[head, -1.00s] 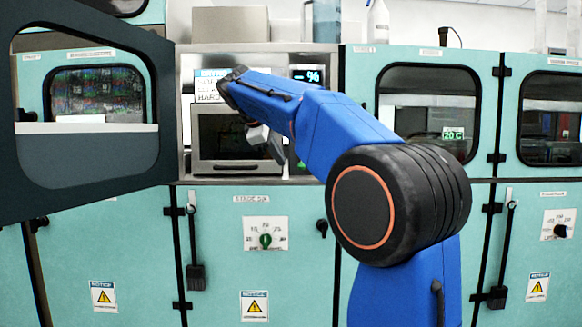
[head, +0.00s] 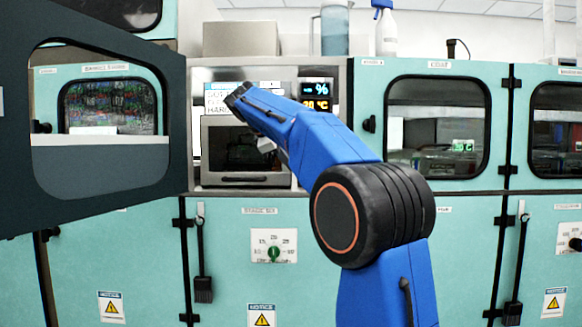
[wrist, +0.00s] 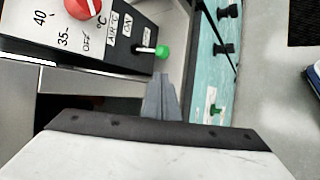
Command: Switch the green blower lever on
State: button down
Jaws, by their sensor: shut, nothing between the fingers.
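The green-tipped blower lever (wrist: 162,51) sticks out from a black control panel (wrist: 100,42) in the wrist view. Small white labels lie beside its base, one seeming to read ON. My gripper (wrist: 162,80) is shut and empty, its fingertips a little below the green tip in the picture. I cannot tell whether they touch it. In the head view my gripper is mostly hidden behind my blue arm, in front of the metal oven unit (head: 243,180). The lever is hidden there.
A red knob (wrist: 82,7) sits beside the lever on the panel. A lit display (head: 317,96) shows above. A dark-framed door (head: 100,180) stands open at left. A green-knobbed dial (head: 273,254) is on the cabinet below.

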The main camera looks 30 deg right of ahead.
jog(key=x, duration=0.8)
jog(key=shift+f, duration=0.15)
jog(key=shift+s, duration=0.1)
jog(key=shift+g, duration=0.3)
